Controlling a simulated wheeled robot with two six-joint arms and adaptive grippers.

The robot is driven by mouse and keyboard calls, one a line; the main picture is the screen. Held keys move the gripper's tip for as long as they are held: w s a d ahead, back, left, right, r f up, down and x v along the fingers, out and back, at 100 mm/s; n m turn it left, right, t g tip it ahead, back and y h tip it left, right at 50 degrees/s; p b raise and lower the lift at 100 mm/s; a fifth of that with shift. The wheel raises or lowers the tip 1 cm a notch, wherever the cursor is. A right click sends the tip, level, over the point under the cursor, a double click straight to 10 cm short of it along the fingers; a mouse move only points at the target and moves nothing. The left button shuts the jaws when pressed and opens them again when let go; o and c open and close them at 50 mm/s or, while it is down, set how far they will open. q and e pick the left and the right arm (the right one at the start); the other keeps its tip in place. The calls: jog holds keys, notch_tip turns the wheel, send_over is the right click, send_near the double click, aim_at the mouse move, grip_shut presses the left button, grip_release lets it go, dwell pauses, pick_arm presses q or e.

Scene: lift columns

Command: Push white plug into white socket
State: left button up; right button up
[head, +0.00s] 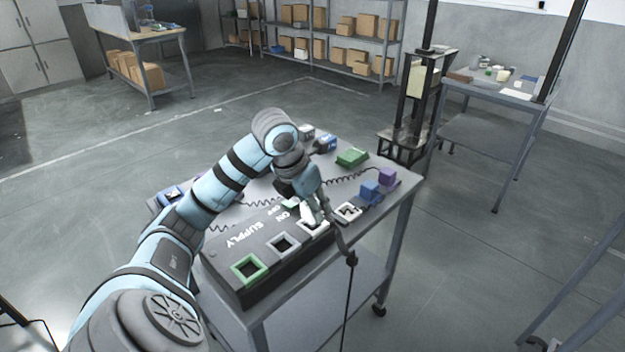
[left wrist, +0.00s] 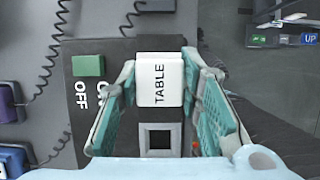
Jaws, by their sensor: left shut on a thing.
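The white plug (head: 307,212), marked TABLE in the left wrist view (left wrist: 160,82), is held between the two fingers of my left gripper (head: 318,206). The gripper also shows in the left wrist view (left wrist: 160,92), with a finger on each side of the plug. In the head view the plug is close to the white socket (head: 318,232) of the black supply box, partly covering it. In the left wrist view a light-framed socket (left wrist: 159,140) shows open just below the plug. Whether the plug touches the socket cannot be told.
The black supply box (head: 228,270) has a green socket (head: 248,269) and a grey socket (head: 284,244), both empty. Blue (head: 370,190) and purple (head: 387,176) plugs with coiled cords lie at the table's right. A green block (head: 352,158) is at the back.

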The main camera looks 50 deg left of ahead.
pick_arm(q)
jog(key=shift+f+b, duration=0.55)
jog(key=shift+f, duration=0.25)
dwell(0.4)
jog(key=o, duration=1.4)
jog(key=shift+c, duration=0.2)
jog(key=shift+r, duration=0.1)
notch_tip(320, 180, up, 7)
jog(key=p, duration=0.6)
jog(key=shift+p, duration=0.4)
